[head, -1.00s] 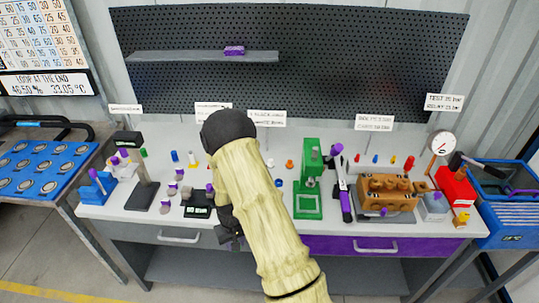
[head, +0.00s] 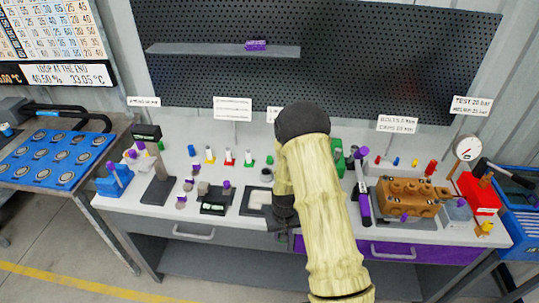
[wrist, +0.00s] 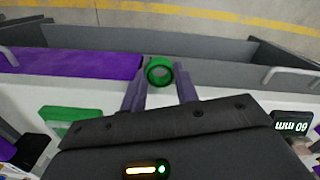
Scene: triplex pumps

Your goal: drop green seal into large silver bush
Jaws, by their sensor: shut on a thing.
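The green seal (wrist: 159,72) is a ring held between the two purple fingers of my gripper (wrist: 159,80) in the wrist view. In that view it appears over the bench's front edge. In the head view my forearm hides the fingers and the seal. Several small silver bushes stand on the bench left of my arm, among them a wider grey cylinder (head: 203,188). I cannot tell for certain which is the large silver bush. My gripper is apart from them.
The green press (head: 338,152) is partly hidden behind my arm; its green base (wrist: 75,120) shows in the wrist view. A black device with a display (head: 214,208) and a framed pale plate (head: 257,200) stand left of my arm. A brown pump block (head: 412,194) is at right.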

